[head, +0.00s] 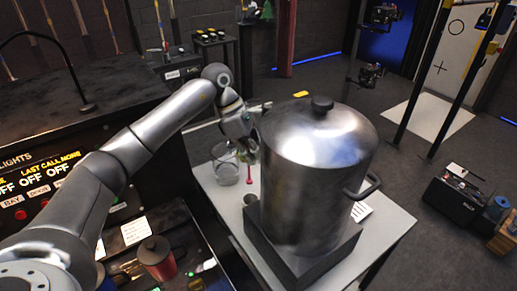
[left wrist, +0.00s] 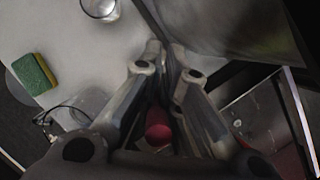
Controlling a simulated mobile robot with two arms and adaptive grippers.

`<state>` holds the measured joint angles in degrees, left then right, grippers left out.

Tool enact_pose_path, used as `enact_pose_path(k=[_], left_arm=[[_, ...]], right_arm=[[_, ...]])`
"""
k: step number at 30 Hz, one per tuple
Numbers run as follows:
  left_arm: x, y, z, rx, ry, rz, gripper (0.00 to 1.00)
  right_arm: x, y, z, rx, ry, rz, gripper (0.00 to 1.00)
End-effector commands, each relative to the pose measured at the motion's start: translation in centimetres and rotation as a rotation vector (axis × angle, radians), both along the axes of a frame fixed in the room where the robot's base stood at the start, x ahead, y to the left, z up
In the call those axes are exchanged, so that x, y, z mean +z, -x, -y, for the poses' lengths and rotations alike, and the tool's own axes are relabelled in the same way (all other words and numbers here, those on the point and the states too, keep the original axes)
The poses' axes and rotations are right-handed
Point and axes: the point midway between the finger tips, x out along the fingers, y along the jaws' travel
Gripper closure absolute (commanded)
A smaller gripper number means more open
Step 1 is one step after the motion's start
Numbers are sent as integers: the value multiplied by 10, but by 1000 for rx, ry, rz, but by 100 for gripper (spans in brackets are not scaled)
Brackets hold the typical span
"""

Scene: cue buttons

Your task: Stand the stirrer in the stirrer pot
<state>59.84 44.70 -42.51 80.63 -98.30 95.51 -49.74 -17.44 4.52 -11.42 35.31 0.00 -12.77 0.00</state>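The stirrer (head: 249,174) is a thin pinkish-red stick with a knobbed lower end. In the head view it hangs upright below my left gripper (head: 243,145), beside the big metal pot. The left wrist view shows a red ball (left wrist: 158,132) between the fingers of my left gripper (left wrist: 165,58), whose tips are close together. The gripper appears shut on the stirrer; the grip itself is mostly hidden. My right gripper is not in view.
The big lidded metal pot (head: 312,180) on a dark block (head: 300,262) fills much of the white table (head: 392,226). A clear glass jar (head: 225,166) stands just left of the stirrer. A green-yellow sponge (left wrist: 35,75) and a round vessel (left wrist: 100,8) show in the left wrist view.

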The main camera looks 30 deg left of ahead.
Motion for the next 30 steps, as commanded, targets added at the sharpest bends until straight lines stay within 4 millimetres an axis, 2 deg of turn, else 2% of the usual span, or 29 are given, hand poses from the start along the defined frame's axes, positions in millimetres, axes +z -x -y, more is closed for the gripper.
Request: enact_pose_path(k=[4, 19, 30], left_arm=[[-6, 0, 0, 0, 0, -1, 100], [-44, 0, 0, -1, 0, -2, 100], [-75, 0, 0, 1, 0, 0, 100]], right_arm=[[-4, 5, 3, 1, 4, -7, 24], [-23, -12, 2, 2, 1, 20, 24], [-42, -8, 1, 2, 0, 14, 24]])
